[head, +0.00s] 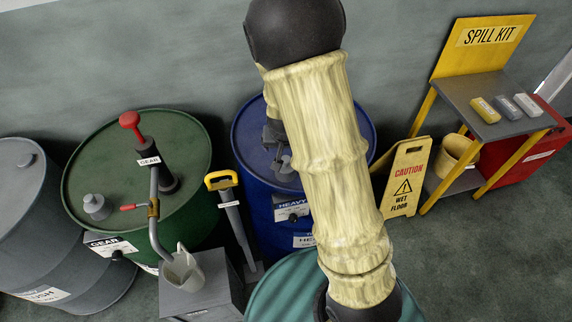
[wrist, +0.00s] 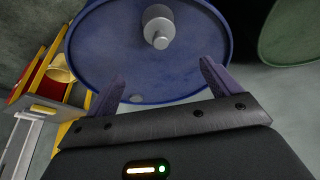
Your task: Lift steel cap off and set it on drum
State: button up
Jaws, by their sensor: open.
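The steel cap (wrist: 158,25) is a grey round cap with a smaller knob on it. It sits on the top of the blue drum (wrist: 100,50) in the wrist view. My gripper (wrist: 161,70) is open and empty, its two dark fingers pointing toward the drum top with the cap beyond the fingertips and between their lines. The fingers do not appear to touch the cap. In the head view the blue drum (head: 247,165) stands behind my arm, which hides much of its top. Grey parts show over the lid there, but I cannot clearly separate cap from gripper.
A green drum (head: 165,130) with a red-handled gear pump (head: 150,160) and grey cap (head: 96,206) stands left. A jug (head: 183,270) sits on a grey box. A yellow caution sign (head: 404,180) and spill kit stand (head: 490,95) are right. A teal drum (head: 270,295) is in front.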

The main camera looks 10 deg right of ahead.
aim_at(285, 159)
jog(key=p+x, duration=0.1)
jog(key=x, duration=0.9)
jog(key=shift+w+f, duration=0.1)
jog(key=shift+p, duration=0.3)
jog(key=shift+a+p+x, duration=0.2)
jog(key=shift+p+x, duration=1)
jog(key=shift+x, duration=0.9)
jog(key=shift+d+f, duration=0.1)
jog(key=shift+f, duration=0.4)
jog(key=c, duration=1.2)
jog(key=shift+o, duration=0.2)
jog(key=shift+r, duration=0.1)
